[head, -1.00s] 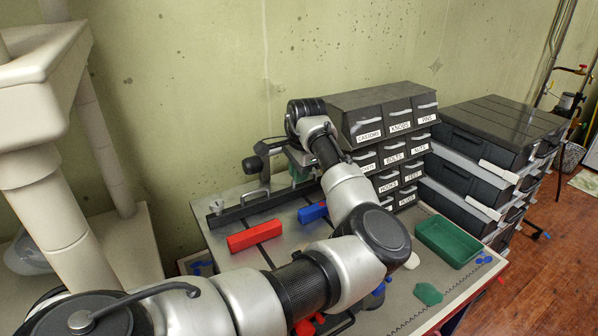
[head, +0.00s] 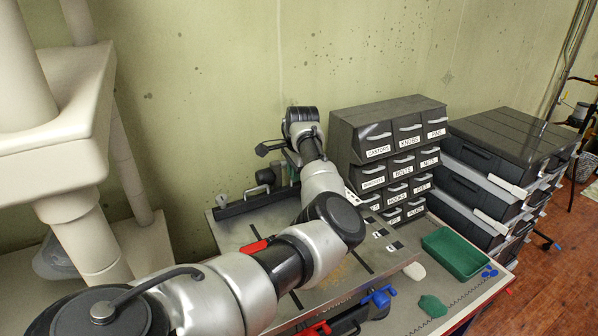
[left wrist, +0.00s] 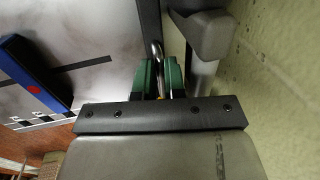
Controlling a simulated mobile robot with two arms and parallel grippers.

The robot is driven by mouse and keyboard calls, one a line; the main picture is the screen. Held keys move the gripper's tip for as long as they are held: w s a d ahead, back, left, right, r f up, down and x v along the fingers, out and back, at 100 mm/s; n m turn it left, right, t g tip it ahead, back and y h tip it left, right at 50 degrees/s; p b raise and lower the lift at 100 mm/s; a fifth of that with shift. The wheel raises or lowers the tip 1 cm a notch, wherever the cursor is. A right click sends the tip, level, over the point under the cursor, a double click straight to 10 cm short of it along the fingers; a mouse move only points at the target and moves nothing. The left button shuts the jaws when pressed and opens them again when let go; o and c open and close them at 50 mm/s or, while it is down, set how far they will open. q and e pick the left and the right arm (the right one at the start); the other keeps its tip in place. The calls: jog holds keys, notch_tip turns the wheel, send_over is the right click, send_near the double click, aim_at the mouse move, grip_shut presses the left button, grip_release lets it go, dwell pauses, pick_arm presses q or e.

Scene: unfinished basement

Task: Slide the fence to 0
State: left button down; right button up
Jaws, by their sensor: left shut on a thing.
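The black fence (head: 245,205) lies along the back edge of the grey worktable, close to the wall. A metal bar (left wrist: 157,49) on its dark rail shows in the left wrist view. My left gripper (left wrist: 160,78), with green fingers, is shut on a part at the fence; the fingers hide most of that part. My right gripper is not in view.
A labelled drawer cabinet (head: 392,155) stands right of my wrist, close to it. A green tray (head: 458,252) and black cases (head: 510,150) are further right. A red block (head: 255,246) is partly behind my arm. The wall is close behind the fence.

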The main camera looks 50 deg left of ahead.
pick_arm(q)
jog(key=shift+a+r, duration=0.15)
jog(key=shift+r, duration=0.05)
jog(key=c, duration=1.3)
grip_release()
jog(key=shift+c, duration=0.2)
jog(key=shift+o, duration=0.7)
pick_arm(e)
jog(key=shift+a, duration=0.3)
